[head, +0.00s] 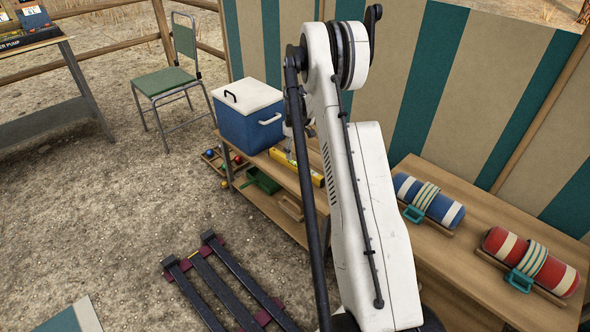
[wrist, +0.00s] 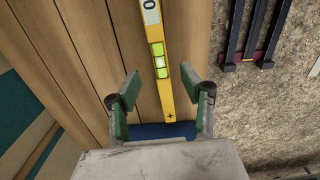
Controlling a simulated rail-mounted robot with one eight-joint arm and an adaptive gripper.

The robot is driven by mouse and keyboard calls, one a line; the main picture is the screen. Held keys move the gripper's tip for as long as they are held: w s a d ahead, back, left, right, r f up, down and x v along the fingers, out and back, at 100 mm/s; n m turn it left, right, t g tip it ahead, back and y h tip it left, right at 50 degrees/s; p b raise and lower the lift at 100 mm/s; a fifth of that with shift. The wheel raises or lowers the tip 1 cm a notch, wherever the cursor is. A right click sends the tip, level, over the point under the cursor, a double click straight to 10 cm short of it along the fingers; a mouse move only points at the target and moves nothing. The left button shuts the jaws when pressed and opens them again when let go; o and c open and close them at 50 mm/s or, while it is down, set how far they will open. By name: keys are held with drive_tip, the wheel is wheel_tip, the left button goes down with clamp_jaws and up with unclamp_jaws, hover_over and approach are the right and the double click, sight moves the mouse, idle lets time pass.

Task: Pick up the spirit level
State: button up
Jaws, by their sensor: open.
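The spirit level is yellow with a green bubble vial. In the wrist view the spirit level (wrist: 163,88) lies on the wooden planks, running from the top edge down to between my fingers. My gripper (wrist: 158,85) is open, its two green-padded fingers apart on either side of the level's near end. I see no contact, and the height above the level is hard to tell.
A blue cooler with a white lid (head: 248,115) stands on the wooden bench (head: 305,217) at the level's end. Blue (head: 430,199) and red (head: 532,262) rolls lie on the right. A striped wall (head: 485,90) stands behind.

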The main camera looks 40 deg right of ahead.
sight(295, 162)
wheel_tip(295, 162, down, 8)
drive_tip(key=b, duration=0.3)
drive_tip(key=shift+r, duration=0.2)
drive_tip(key=shift+r, duration=0.1)
clamp_jaws()
